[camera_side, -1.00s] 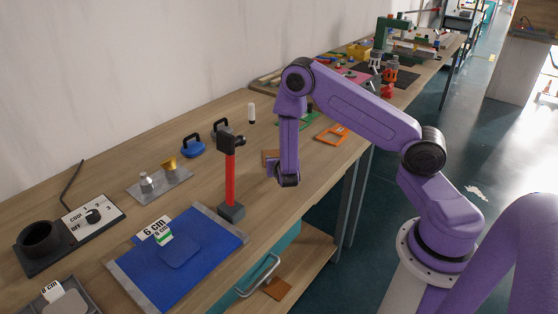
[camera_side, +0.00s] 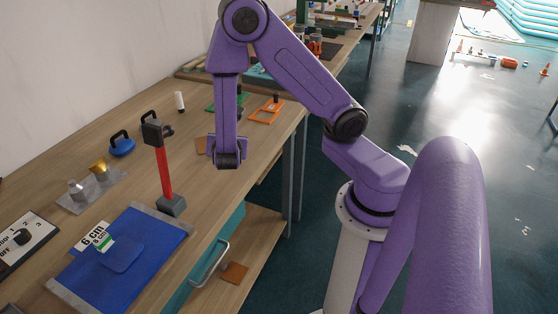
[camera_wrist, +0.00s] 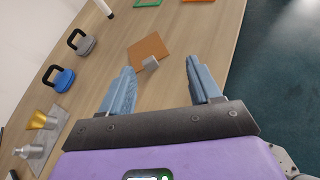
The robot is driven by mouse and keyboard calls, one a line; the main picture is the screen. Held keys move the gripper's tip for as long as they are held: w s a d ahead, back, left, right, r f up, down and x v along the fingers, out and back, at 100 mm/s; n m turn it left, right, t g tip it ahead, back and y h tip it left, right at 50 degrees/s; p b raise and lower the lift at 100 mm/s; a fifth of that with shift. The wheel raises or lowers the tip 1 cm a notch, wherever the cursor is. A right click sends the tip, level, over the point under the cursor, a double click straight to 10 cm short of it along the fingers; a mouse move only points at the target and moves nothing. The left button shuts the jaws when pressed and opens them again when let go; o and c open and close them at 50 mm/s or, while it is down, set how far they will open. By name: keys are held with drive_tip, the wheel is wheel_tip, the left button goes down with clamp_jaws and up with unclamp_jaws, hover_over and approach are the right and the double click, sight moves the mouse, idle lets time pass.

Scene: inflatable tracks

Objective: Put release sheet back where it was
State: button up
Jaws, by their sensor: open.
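In the side view this sheet (camera_side: 201,145) is partly hidden behind my gripper (camera_side: 222,157). Another brown square (camera_side: 235,273) lies on the lower shelf. I cannot tell for certain which is the release sheet. My gripper (camera_wrist: 160,66) is open in the wrist view, its two blue fingers wide apart with nothing between them.
A red-handled hammer-like tool (camera_side: 164,172) stands left of my gripper. A blue mat (camera_side: 150,227) lies at the front. A blue handled weight (camera_side: 122,146), a white cylinder (camera_side: 180,101) and an orange frame (camera_side: 265,111) are on the bench.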

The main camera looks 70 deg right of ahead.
drive_tip(key=s+a+r+m+g+y, duration=0.2)
drive_tip(key=s+a+r+m+y, duration=0.1)
drive_tip(key=s, duration=0.5)
drive_tip(key=s+a+r+m+g+y, duration=0.2)
drive_tip(key=s+a+r+m+y, duration=0.1)
drive_tip(key=s, duration=0.5)
drive_tip(key=s+a+r+m+g+y, duration=0.2)
drive_tip(key=s+a+m+g+y, duration=0.1)
drive_tip(key=s+a+y, duration=0.2)
drive_tip(key=s+a, duration=0.1)
drive_tip(key=s, duration=0.1)
drive_tip(key=shift+s+r+m, duration=0.4)
